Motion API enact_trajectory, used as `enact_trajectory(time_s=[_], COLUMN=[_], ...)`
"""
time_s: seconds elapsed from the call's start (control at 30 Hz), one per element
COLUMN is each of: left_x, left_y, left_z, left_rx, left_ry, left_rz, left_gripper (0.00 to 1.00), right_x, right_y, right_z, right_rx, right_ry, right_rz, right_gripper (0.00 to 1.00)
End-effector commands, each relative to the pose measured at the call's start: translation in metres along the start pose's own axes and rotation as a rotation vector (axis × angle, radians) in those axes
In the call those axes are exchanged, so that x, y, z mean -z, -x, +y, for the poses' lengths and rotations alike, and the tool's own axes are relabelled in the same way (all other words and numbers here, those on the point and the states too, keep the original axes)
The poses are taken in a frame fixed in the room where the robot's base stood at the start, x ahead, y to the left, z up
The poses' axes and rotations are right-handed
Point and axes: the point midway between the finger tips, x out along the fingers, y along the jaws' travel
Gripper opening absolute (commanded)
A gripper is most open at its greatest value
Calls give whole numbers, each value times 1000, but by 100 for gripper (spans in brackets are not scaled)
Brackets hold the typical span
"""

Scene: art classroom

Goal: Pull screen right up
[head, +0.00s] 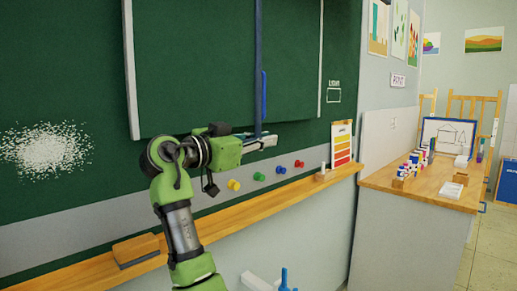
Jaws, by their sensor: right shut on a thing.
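The screen is a dark green panel (195,70) with pale side rails, in front of the green chalkboard (60,70) in the head view. A long dark blue strip (258,50) runs down its face to my gripper. A short brighter blue bar (264,95) stands beside the strip. My right gripper (268,141), on a green and grey arm, is at the panel's lower edge and shut on the lower end of the blue strip. The fingers hide the exact contact. My left gripper is not in view.
A wooden ledge (235,207) with an eraser (136,248) runs below the board. Yellow (233,185), green (259,176), blue (281,170) and red (299,163) magnets sit just right of my wrist. A wooden-topped counter (425,185) with art supplies stands at right.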

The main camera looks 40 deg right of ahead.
Motion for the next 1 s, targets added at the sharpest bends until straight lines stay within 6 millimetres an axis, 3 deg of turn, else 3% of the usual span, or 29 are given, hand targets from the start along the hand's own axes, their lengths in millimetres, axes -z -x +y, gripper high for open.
enact_trajectory(time_s=[0.2, 0.6, 0.63, 0.7, 1.0], left_x=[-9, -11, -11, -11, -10], left_y=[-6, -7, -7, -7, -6], left_z=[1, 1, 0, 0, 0], left_rx=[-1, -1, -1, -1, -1], left_ry=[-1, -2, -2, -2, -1], left_rz=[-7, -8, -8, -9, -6], left_gripper=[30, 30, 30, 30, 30], right_x=[13, 14, 14, 14, 13], right_y=[1, 1, 1, 1, 1], right_z=[2, 3, 3, 3, 3], right_rx=[6, 7, 7, 6, 3], right_ry=[-4, -4, -4, -3, 0], right_rz=[3, 2, 2, 1, 0], right_gripper=[0, 0, 17, 28, 28])
